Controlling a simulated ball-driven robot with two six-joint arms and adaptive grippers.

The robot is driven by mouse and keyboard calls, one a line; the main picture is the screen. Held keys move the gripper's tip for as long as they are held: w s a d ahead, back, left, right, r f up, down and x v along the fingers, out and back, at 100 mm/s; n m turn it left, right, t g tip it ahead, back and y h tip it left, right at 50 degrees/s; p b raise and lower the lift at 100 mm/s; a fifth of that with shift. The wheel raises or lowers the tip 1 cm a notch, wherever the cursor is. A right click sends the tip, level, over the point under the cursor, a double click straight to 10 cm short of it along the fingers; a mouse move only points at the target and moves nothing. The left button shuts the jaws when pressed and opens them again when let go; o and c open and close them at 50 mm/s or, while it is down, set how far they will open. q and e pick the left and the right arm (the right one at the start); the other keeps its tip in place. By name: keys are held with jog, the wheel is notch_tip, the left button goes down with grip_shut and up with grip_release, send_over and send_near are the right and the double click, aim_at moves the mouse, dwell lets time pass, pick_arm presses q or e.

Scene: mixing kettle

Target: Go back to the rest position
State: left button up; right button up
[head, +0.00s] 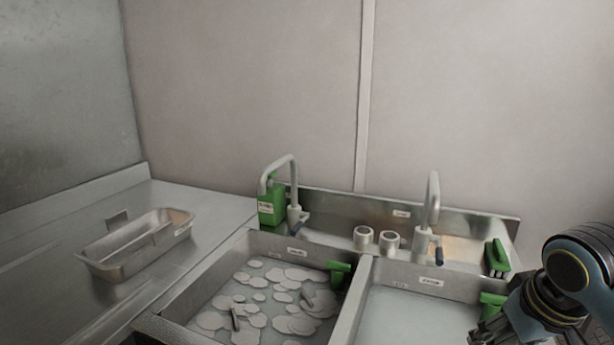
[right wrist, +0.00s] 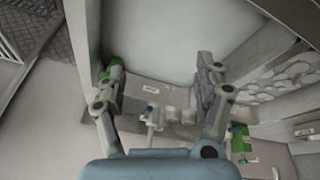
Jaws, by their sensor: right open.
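My right arm comes in at the lower right of the head view, and its gripper (head: 490,328) is over the right sink basin (head: 405,315), partly cut off by the frame edge. In the right wrist view the right gripper (right wrist: 158,78) is open, its two fingers wide apart with nothing between them. Behind the fingers lies the plain basin (right wrist: 160,35). My left gripper is not in view.
The left basin (head: 205,300) holds water with foam patches. Two taps, a green bottle (head: 272,208), two small cups (head: 389,242) and a green brush (head: 497,257) stand along the back ledge. A metal tray (head: 110,262) rests on the left counter.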

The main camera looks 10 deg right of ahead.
jog(key=s+a+r+n, duration=0.1)
jog(key=s+a, duration=0.2)
jog(key=s, duration=0.5)
jog(key=s+a+r+n, duration=0.1)
jog(key=s+a, duration=0.3)
jog(key=s, duration=0.5)
notch_tip(320, 180, down, 38)
jog(key=s+d+g+b, duration=0.2)
jog(key=s+d+b, duration=0.1)
jog(key=b, duration=0.7)
jog(key=s+f+b, duration=0.6)
jog(key=s+f, duration=1.1)
jog(key=f, duration=0.4)
jog(key=shift+s+d+m+g+y, duration=0.2)
jog(key=shift+d+m+g+y, duration=0.1)
jog(key=shift+m+g, duration=0.1)
